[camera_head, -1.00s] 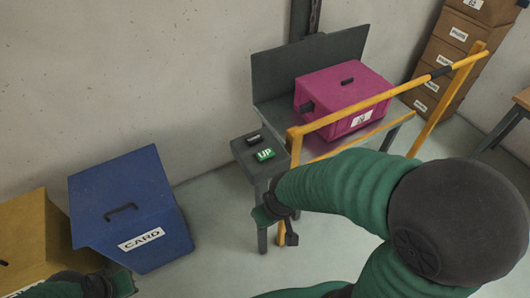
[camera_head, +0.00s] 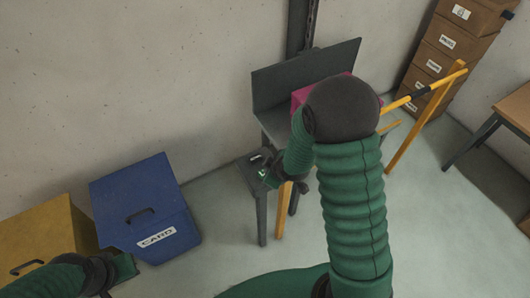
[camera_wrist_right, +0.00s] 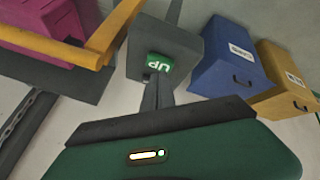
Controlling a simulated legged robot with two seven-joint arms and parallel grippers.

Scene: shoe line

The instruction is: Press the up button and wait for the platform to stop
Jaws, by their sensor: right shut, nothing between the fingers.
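The green UP button (camera_wrist_right: 159,62) is on top of a grey pedestal (camera_head: 262,215), beside a dark second button (camera_head: 257,158). My right gripper (camera_head: 272,177) is shut and empty, over the pedestal top. In the right wrist view its fingertips (camera_wrist_right: 158,80) point at the green button's near edge; I cannot tell whether they touch it. The grey platform (camera_head: 272,122) with its tall back plate carries a pink box (camera_head: 300,97), mostly hidden behind my right arm. My left gripper (camera_head: 124,268) is at the lower left near the blue bin; its jaw opening is unclear.
A yellow rail (camera_head: 425,125) stands in front of the platform, close to my right arm. A blue CARD bin (camera_head: 145,200) and a yellow bin (camera_head: 40,235) stand on the left. Brown boxes (camera_head: 435,60) are stacked at the back right, with a table (camera_head: 515,108) beside them.

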